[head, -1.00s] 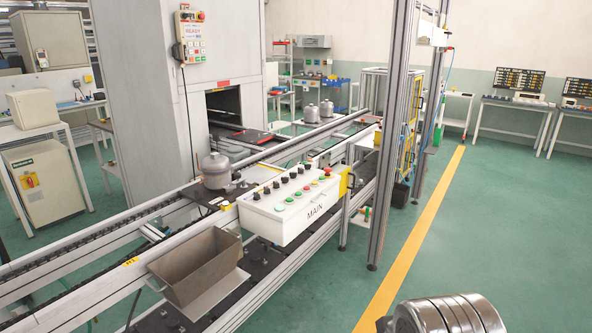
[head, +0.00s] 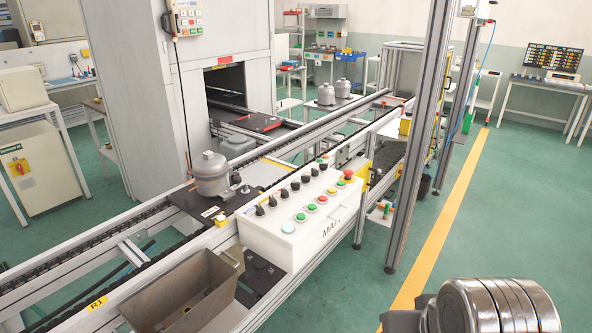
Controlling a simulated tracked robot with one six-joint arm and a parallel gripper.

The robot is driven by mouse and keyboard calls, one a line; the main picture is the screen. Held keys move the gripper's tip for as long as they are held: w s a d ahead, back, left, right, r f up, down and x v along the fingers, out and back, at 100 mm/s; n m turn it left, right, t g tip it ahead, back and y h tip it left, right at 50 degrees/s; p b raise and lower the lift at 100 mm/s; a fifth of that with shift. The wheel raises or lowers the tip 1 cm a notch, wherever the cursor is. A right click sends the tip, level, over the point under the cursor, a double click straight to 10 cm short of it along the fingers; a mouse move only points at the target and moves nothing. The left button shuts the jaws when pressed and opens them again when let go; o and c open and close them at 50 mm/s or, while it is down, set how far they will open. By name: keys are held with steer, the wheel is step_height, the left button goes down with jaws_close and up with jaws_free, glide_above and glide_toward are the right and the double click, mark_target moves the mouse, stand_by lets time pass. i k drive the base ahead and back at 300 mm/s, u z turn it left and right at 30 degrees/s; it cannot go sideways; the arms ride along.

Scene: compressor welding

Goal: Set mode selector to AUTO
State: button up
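The white control box marked MAIN (head: 283,250) is fixed along the near side of the conveyor, at the middle of the view. A row of black selector knobs (head: 284,193) runs along the back of its sloped top. Their labels are too small to read, so I cannot tell which is the mode selector or where it points. Lit green and red push buttons (head: 311,208) and a red mushroom button (head: 348,174) are in front and at the far end. Only a rounded metal part of my arm shows at the bottom right; my gripper's fingers are not seen.
An open metal bin (head: 172,283) hangs left of the box. A grey compressor (head: 209,175) stands on the conveyor behind it. An upright aluminium post (head: 421,140) rises right of the box. Green floor (head: 345,290) is clear in front, with a yellow line (head: 450,210) further right.

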mark_target(295, 186)
steer(key=u, duration=0.2)
steer(key=i, duration=0.85)
steer(key=u, duration=0.75)
steer(key=i, duration=0.55)
steer(key=u, duration=0.25)
